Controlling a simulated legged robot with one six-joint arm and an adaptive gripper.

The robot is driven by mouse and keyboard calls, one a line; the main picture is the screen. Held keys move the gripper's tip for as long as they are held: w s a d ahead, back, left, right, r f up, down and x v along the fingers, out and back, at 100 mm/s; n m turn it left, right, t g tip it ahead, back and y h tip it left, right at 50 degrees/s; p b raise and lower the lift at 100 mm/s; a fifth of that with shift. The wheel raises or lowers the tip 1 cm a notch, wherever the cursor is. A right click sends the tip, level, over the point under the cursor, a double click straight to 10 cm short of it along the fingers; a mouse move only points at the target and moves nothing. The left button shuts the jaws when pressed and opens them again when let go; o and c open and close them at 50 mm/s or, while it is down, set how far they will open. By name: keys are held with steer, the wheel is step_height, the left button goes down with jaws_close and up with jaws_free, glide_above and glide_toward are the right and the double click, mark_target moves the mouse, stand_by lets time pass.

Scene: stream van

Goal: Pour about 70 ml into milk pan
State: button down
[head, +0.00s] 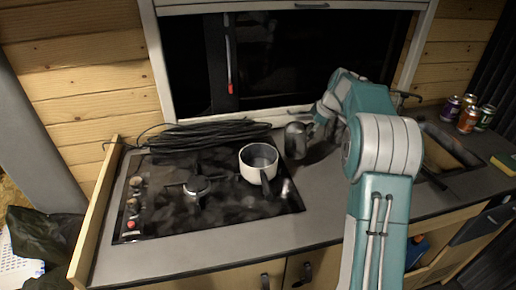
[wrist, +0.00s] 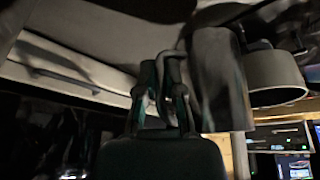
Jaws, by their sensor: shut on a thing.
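The milk pan (head: 248,172), white outside and grey inside with a dark handle, stands upright on the right part of the black hob. It also shows at the right of the wrist view (wrist: 277,78). A grey metal jug (head: 295,141) is just right of the pan, apart from it and roughly upright. My gripper (head: 315,126) is at the jug's right side. In the wrist view my gripper (wrist: 167,82) is shut on the handle of the jug (wrist: 216,78). The jug's contents are hidden, and I cannot tell whether its base touches the counter.
The black hob (head: 160,225) has a burner (head: 197,186) left of the pan. A coiled black cable (head: 210,134) lies behind it below the window. Several cans (head: 468,119) stand by the sink (head: 445,150) at right. The front counter strip is clear.

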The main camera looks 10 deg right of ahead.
mark_target(311, 124)
steer(key=r+h, duration=0.1)
steer(key=a+r+h, duration=0.1)
steer(key=r, duration=0.1)
steer(key=shift+s+a+n+t+h, duration=0.3)
steer(key=shift+t+h, duration=0.1)
steer(key=s+a+r+t+h+p, duration=0.1)
steer(key=a+r+h, duration=0.3)
steer(key=r+h, duration=0.1)
steer(key=shift+a+n+t+p, duration=0.3)
steer(key=shift+n, duration=0.1)
steer(key=shift+s+a+r+t+h+p, duration=0.15)
steer(key=shift+a+r+h+p, duration=0.1)
steer(key=shift+r+h, duration=0.15)
steer(key=shift+a+r+t+h+p, duration=0.15)
steer(key=shift+r+h+p, duration=0.1)
steer(key=shift+r+h, duration=0.15)
steer(key=shift+a+r+n+h, duration=0.2)
steer(key=shift+r+n+h, duration=0.1)
steer(key=shift+s+a+r+t+h+p, duration=0.2)
steer(key=shift+a+r+h+p, duration=0.2)
steer(key=shift+p, duration=0.5)
steer(key=shift+s+a+r+t+h+p, duration=0.1)
steer(key=shift+a+r+t+h+p, duration=0.15)
steer(key=shift+h+p, duration=0.45)
stand_by(0.8)
steer(key=shift+w+d, duration=0.1)
steer(key=shift+d, duration=0.05)
